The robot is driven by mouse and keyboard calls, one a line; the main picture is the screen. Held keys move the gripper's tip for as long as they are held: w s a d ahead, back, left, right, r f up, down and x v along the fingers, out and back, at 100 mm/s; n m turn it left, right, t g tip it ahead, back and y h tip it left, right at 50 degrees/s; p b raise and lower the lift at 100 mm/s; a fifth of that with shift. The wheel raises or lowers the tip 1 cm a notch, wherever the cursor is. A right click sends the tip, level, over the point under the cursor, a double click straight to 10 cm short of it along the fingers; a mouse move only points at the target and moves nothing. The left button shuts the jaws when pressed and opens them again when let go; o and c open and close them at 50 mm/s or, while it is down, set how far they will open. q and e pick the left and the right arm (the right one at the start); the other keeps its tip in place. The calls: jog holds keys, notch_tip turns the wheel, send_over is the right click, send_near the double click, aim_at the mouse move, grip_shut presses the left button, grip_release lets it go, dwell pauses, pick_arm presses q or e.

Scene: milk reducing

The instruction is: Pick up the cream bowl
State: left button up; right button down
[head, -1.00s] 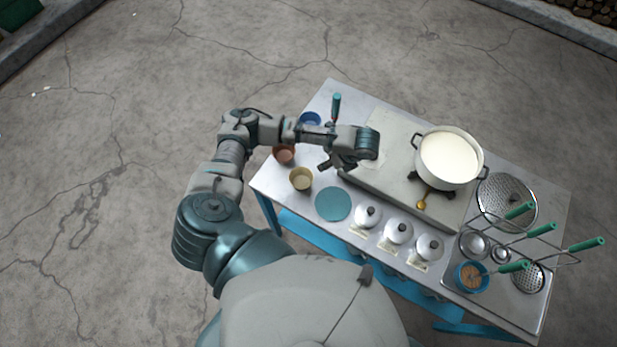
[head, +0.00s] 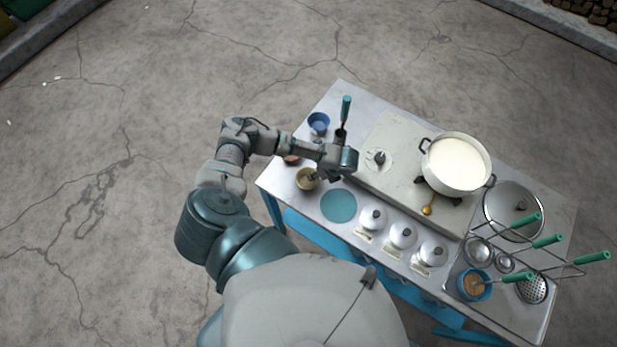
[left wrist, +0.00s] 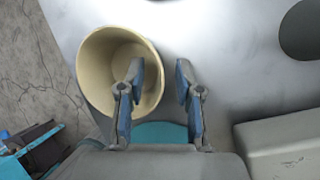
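The cream bowl (head: 305,184) stands near the left end of the metal table, partly covered by my left gripper in the head view. In the left wrist view the cream bowl (left wrist: 98,62) is at upper left, its open mouth showing. My left gripper (left wrist: 159,72) is open and empty, its fingers apart. The left-hand finger overlaps the bowl's mouth and the other is outside its right rim, over bare table. I cannot tell whether the finger is below the rim. In the head view my left gripper (head: 328,174) is beside the bowl. My right gripper is not in view.
A teal disc (head: 338,206) lies just right of the bowl. A terracotta bowl (head: 291,159) is mostly hidden behind my arm; a blue cup (head: 318,122) stands farther back. The stove (head: 392,140) carries a milk pot (head: 455,190). Several lidded pots (head: 403,237) line the front.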

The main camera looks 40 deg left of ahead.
pick_arm(q)
jog(key=shift+a, duration=0.15)
jog(key=shift+a+f, duration=0.1)
jog(key=shift+a, duration=0.1)
grip_shut()
jog(key=shift+d+r, duration=0.2)
jog(key=shift+d, duration=0.35)
